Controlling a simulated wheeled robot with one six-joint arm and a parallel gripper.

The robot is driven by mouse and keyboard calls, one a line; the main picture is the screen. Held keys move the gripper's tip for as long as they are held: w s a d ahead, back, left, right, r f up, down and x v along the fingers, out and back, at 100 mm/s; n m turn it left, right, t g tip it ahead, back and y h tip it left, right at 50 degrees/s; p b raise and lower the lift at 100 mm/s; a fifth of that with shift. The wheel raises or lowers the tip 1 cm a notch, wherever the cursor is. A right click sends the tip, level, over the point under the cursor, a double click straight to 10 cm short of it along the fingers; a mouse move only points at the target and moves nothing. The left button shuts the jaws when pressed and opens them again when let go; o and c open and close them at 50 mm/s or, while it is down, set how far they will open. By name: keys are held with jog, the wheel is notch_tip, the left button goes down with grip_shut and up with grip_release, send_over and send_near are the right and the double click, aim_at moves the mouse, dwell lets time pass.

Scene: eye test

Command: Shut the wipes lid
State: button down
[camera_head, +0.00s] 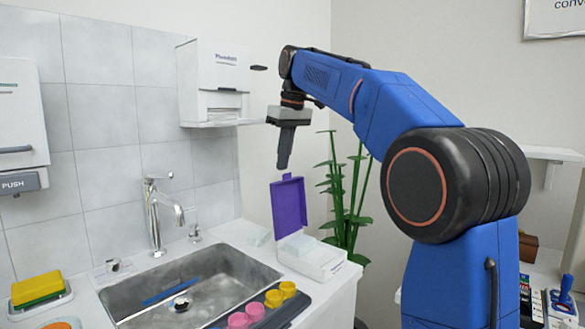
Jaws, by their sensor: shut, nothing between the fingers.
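The wipes box (325,262) is white and stands on the counter at the right of the sink. Its purple lid (288,205) is open and stands nearly upright at the box's left side. White wipes (299,245) show at the opening.
A steel sink (215,275) with a tap (157,215) lies left of the box. Pink and yellow cups (255,310) stand in front. A wall dispenser (213,75) hangs behind my gripper. A green plant (345,195) stands behind the box.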

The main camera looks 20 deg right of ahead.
jog(key=shift+s+d+f, duration=0.45)
jog(key=shift+s+f, duration=0.05)
jog(key=shift+s, duration=0.25)
jog(key=shift+s+d+f, duration=0.45)
jog(key=shift+s+f, duration=0.05)
jog(key=shift+s, duration=0.25)
jog(key=shift+s+d, duration=0.1)
